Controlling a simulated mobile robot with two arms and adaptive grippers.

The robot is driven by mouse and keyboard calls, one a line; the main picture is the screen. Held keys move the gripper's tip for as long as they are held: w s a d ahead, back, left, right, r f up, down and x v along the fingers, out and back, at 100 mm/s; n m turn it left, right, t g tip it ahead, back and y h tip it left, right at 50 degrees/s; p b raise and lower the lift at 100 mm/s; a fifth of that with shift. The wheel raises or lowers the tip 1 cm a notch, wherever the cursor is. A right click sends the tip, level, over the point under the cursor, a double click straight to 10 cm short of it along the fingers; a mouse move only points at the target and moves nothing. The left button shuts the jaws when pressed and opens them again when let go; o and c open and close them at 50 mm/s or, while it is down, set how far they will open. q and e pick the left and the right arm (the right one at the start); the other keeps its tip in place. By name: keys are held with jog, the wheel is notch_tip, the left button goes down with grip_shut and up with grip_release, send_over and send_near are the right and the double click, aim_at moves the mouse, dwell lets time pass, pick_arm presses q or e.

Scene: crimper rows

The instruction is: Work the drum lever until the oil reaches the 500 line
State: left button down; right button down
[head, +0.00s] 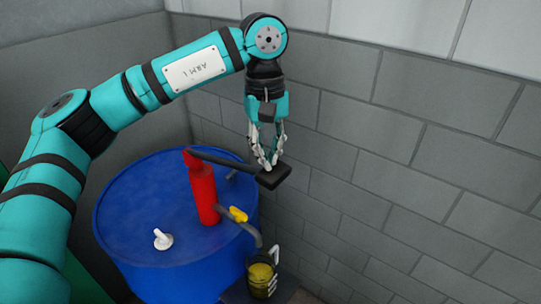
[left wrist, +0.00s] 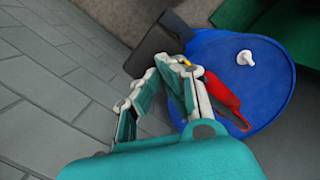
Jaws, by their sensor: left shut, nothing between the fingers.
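A blue drum (head: 140,215) carries a red pump (head: 203,195) with a dark lever (head: 225,160) reaching right to a black grip (head: 273,177). My left gripper (head: 268,167) is shut and empty, pointing down with its fingertips at the grip; I cannot tell if they touch. A dark spout with a yellow piece (head: 238,214) leads down to a clear jug (head: 262,276) holding yellow oil. The 500 line cannot be read at this size. My right gripper is not in view.
A white cap (head: 163,239) sits on the drum top. A grey block wall (head: 400,150) stands close behind and right of the lever. The jug stands on a dark support (head: 235,292). A green object (left wrist: 285,35) shows beyond the drum in the left wrist view.

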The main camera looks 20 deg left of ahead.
pick_arm(q)
jog(key=shift+w+a+r+p, duration=0.2)
jog(key=shift+w+a, duration=0.25)
jog(key=shift+w, duration=0.1)
jog(key=shift+w+a+r+p, duration=0.15)
jog(key=shift+w+a+p, duration=0.05)
jog(key=shift+w+a, duration=0.3)
notch_tip(320, 180, up, 12)
jog(key=w, duration=0.1)
jog(key=shift+a, duration=0.3)
dwell(1.1)
